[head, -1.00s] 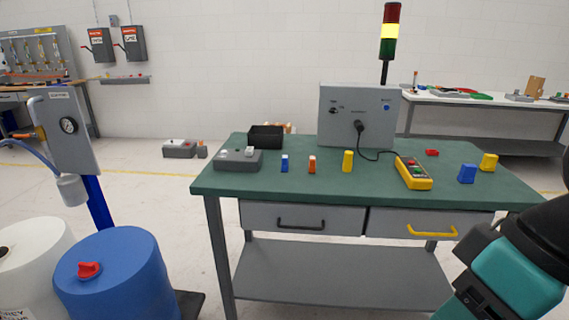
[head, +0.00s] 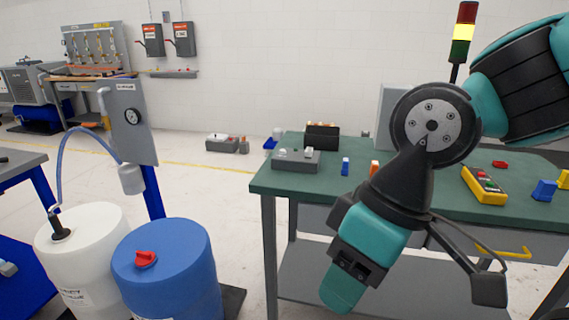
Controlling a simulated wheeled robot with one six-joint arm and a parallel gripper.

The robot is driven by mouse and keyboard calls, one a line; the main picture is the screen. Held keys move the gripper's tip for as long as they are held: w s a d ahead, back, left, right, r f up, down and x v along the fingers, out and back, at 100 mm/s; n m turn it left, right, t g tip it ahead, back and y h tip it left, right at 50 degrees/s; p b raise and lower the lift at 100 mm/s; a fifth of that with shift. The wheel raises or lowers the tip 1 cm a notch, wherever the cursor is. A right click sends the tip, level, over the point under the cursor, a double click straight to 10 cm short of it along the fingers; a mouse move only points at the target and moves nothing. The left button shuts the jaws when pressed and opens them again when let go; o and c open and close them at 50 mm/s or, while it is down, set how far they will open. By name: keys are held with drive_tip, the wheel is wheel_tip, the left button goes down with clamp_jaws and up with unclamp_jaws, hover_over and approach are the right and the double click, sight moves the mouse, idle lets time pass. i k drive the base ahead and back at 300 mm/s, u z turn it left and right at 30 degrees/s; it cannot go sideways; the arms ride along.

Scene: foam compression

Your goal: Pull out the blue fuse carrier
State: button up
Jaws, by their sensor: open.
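The small blue fuse carrier (head: 345,167) stands upright on the green table, left of a similar orange one (head: 374,168). My arm hangs in front of the table's middle and covers part of its top. I see nothing held.
A grey box (head: 296,159) and a black bin (head: 322,136) stand at the table's left. A yellow pendant (head: 484,185) and a blue block (head: 544,190) lie at the right. A blue drum (head: 170,270) and a white drum (head: 85,240) stand on the floor at left.

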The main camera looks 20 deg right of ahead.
sight(346, 159)
drive_tip(key=u, duration=0.4)
drive_tip(key=i, duration=0.75)
drive_tip(key=z, duration=0.6)
drive_tip(key=i, duration=0.8)
drive_tip(key=z, duration=0.85)
